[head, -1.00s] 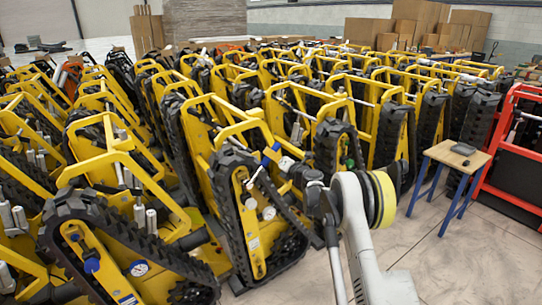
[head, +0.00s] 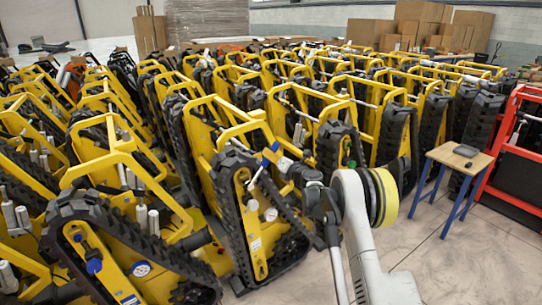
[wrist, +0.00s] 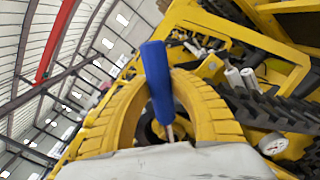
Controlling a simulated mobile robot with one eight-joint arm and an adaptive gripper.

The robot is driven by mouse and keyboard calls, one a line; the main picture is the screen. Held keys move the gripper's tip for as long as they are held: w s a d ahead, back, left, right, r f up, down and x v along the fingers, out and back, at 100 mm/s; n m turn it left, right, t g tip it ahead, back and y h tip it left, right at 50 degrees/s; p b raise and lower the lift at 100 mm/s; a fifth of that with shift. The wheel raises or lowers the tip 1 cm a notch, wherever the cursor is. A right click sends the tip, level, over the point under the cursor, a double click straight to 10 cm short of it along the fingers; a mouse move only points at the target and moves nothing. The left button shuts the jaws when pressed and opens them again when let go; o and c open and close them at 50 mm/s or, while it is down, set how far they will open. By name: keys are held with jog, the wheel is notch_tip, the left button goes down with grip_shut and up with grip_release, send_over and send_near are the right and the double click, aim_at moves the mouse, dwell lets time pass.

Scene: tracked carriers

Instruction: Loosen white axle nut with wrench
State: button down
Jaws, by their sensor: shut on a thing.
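My gripper (head: 284,165) is in front of a yellow tracked carrier (head: 222,165) in the middle of the head view. It is shut on a blue-handled metal tool, apparently the wrench (head: 270,154). In the wrist view, the wrench (wrist: 157,82) shows its blue handle pointing up, with a thin metal shaft below. Its working end cannot be made out. A small pale round part, possibly the white axle nut (head: 253,205), shows on the carrier's side plate below the tool. I cannot tell whether the wrench touches it.
A black rubber track (head: 225,215) surrounds the side plate close to my gripper. More yellow carriers stand tightly packed on both sides. A small wooden table with blue legs (head: 443,155) and a red frame (head: 499,160) stand at the right. Some floor (head: 455,255) is clear there.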

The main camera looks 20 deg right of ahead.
jog(key=shift+s+a+r+n, duration=0.15)
jog(key=shift+a+r+n, duration=0.25)
jog(key=shift+a+n, duration=0.1)
jog(key=shift+a, duration=0.15)
jog(key=shift+s+a+r+n, duration=0.2)
jog(key=shift+a+r+n, duration=0.15)
jog(key=shift+a+n, duration=0.15)
jog(key=shift+a, duration=0.15)
jog(key=shift+s+a+r+n+p, duration=0.25)
jog(key=shift+a+r+n+p, duration=0.1)
jog(key=shift+a+n, duration=0.25)
jog(key=shift+s+a+r+n, duration=0.2)
jog(key=shift+a+r+n, duration=0.05)
jog(key=shift+a+n, duration=0.4)
